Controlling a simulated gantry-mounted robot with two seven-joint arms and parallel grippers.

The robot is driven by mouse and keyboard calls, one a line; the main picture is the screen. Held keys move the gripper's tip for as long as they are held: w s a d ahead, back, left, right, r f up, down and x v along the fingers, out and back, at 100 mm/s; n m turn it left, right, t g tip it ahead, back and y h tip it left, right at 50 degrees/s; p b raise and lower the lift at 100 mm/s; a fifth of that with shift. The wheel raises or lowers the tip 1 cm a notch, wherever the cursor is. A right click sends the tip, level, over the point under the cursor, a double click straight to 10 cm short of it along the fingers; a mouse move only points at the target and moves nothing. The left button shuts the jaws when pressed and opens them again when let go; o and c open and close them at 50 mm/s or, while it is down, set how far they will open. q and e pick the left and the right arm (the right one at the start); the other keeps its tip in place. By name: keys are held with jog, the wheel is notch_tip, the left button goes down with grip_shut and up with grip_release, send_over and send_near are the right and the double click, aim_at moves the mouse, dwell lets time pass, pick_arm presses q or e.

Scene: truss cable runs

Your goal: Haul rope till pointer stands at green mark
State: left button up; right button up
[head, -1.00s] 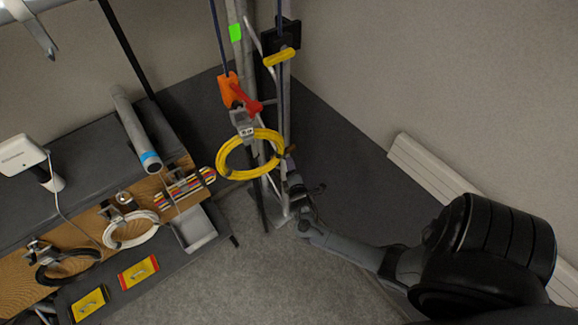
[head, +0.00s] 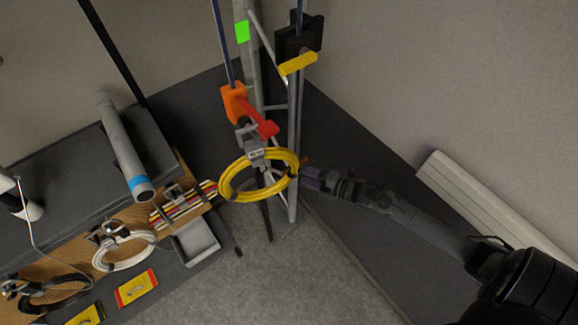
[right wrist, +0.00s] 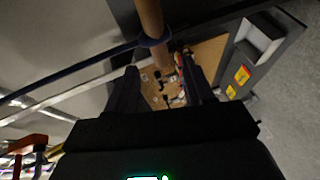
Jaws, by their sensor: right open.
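A green mark (head: 242,32) is on the left truss tube. Blue rope (head: 222,50) runs down to an orange device (head: 235,100) with a red lever (head: 258,120). A yellow bar (head: 298,65) sits below a black block on the right tube; I cannot tell whether it is the pointer. My right gripper (head: 307,178) is open, just right of the yellow coil. In the right wrist view, a wooden handle (right wrist: 151,18) with blue rope (right wrist: 154,41) around it lies just ahead of the open fingers (right wrist: 163,88), not visibly gripped. My left gripper is out of view.
A yellow cable coil (head: 231,177) hangs on the truss beside my right gripper. The bench at left holds a grey tube (head: 122,145), a white coil (head: 105,262) and a grey tray (head: 196,241). A white wall unit (head: 460,192) stands at right. The floor below the truss is clear.

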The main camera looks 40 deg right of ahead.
jog(key=x, duration=0.9)
jog(key=shift+w+a, duration=0.2)
jog(key=shift+w, duration=0.15)
grip_shut()
